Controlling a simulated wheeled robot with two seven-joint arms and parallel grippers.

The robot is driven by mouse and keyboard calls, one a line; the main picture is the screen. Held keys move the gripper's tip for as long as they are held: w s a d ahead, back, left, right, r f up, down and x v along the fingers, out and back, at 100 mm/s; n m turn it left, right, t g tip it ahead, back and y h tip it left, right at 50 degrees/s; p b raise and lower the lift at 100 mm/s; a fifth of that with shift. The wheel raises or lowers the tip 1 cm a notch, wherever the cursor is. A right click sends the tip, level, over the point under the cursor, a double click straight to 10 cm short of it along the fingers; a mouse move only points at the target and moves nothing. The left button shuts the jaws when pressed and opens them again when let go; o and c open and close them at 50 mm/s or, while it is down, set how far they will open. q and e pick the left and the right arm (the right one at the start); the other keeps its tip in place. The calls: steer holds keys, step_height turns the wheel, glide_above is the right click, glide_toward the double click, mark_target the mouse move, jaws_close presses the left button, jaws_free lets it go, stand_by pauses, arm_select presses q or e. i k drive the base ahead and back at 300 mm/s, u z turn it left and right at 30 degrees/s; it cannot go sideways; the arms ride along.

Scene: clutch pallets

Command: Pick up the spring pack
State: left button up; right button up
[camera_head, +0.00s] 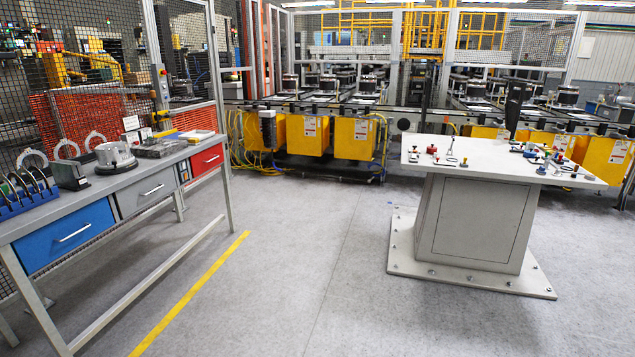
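No part here can be told for certain as the spring pack. On the left workbench (150,180) a round silver metal part (115,157) lies near the middle. Left of it several grey rings stand upright, one of them at the bench's back (67,149). A blue rack (28,196) holding several thin upright rings or discs is at the bench's near left end. A low grey tray or block (160,150) lies right of the silver part; its contents are too small to tell. Neither of my grippers is in view.
A pale pedestal table (480,176) with several small clamps and knobs stands at right on a bolted base plate. A conveyor with yellow boxes (355,138) runs across the back. A yellow floor line (190,296) runs beside the bench. The grey floor between bench and table is clear.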

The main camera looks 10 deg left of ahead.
mark_target(156, 140)
steer(key=z, duration=0.05)
steer(key=i, duration=2.3)
steer(key=u, duration=0.1)
steer(key=i, duration=2.35)
steer(key=u, duration=1.15)
steer(key=i, duration=2.15)
steer(key=u, duration=1)
